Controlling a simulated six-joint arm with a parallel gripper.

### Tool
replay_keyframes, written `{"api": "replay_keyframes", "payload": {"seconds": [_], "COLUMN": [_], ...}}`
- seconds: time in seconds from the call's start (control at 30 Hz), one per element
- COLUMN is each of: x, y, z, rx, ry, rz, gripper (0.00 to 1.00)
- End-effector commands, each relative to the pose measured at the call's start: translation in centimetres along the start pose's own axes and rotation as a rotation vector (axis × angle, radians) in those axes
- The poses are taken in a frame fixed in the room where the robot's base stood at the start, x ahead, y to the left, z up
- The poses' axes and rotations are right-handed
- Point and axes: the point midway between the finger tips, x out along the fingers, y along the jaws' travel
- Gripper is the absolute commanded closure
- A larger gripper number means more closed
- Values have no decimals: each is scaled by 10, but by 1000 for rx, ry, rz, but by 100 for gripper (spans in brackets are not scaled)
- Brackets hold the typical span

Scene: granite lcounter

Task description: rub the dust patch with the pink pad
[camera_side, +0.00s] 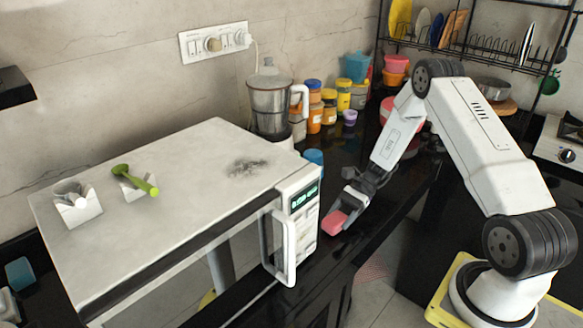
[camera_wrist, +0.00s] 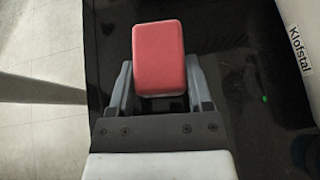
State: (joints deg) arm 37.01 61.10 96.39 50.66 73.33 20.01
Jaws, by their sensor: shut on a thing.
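The pink pad (camera_side: 335,222) is a small rounded block held in my gripper (camera_side: 352,198), which is shut on it. In the wrist view the pad (camera_wrist: 159,58) sits between the two dark fingers of my gripper (camera_wrist: 160,88). In the side view the pad is to the right of the microwave, near its door handle and lower than its top. The dust patch (camera_side: 247,167) is a dark grey smudge on the microwave's pale top, towards the right back. It does not show in the wrist view.
The microwave (camera_side: 180,185) bears a white holder (camera_side: 76,207) and a green-handled tool (camera_side: 140,181) in another white holder, left of the dust. A blender (camera_side: 270,100) and several jars (camera_side: 329,105) stand behind. The microwave's handle (camera_side: 290,252) juts out at its front.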

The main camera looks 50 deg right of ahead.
Motion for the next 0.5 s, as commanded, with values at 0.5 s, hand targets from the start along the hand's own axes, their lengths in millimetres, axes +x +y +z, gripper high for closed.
{"api": "replay_keyframes", "payload": {"seconds": [0.5], "x": [-8], "y": [0], "z": [13], "rx": [-2], "ry": [0], "rz": [0], "gripper": [100]}}
